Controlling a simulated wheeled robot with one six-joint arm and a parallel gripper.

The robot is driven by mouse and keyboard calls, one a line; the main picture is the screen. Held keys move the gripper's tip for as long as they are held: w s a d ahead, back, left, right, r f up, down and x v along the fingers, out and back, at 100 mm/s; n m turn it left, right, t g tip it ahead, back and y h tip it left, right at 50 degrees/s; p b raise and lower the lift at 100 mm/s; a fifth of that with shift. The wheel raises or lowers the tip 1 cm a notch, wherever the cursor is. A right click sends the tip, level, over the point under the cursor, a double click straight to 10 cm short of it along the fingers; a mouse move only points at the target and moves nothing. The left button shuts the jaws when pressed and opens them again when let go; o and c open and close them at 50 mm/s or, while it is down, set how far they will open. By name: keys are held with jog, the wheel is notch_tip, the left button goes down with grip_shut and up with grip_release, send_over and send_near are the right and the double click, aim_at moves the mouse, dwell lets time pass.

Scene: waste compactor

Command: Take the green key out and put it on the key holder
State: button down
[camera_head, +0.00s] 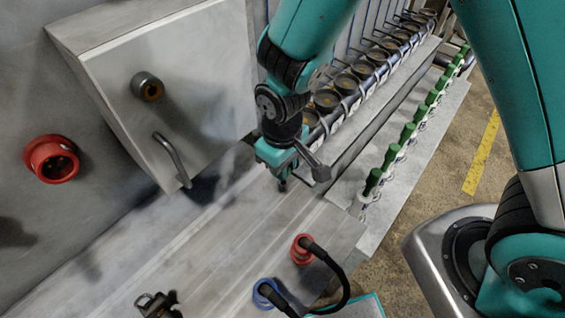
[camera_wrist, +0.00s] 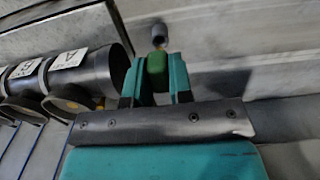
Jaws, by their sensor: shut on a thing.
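My gripper (camera_head: 284,172) hangs over the pale metal ledge, left of the row of round dark-capped cylinders. In the wrist view my gripper (camera_wrist: 156,82) is shut on a green key (camera_wrist: 157,72), with teal fingers on both sides of it. A grey round end (camera_wrist: 159,36) shows just beyond the key; I cannot tell whether it is part of it. In the head view the held key is mostly hidden by the gripper. Several other green-handled pieces (camera_head: 407,133) stand in a row along a metal plate at the right. I cannot tell which part is the key holder.
A grey cabinet (camera_head: 205,75) with a knob and handle stands at the left, near a red socket (camera_head: 51,158). Dark cylinders (camera_head: 345,83) line the ledge. A red ring (camera_head: 301,250), a blue ring (camera_head: 264,293) and a black cable (camera_head: 345,284) are in front.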

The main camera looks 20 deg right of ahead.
jog(key=shift+f+b, duration=1.25)
jog(key=shift+f, duration=0.5)
dwell(0.9)
jog(key=c, duration=0.9)
grip_release()
jog(key=shift+c, duration=0.2)
jog(key=shift+c, duration=0.4)
jog(key=shift+r+p, duration=3.15)
jog(key=shift+r, duration=0.35)
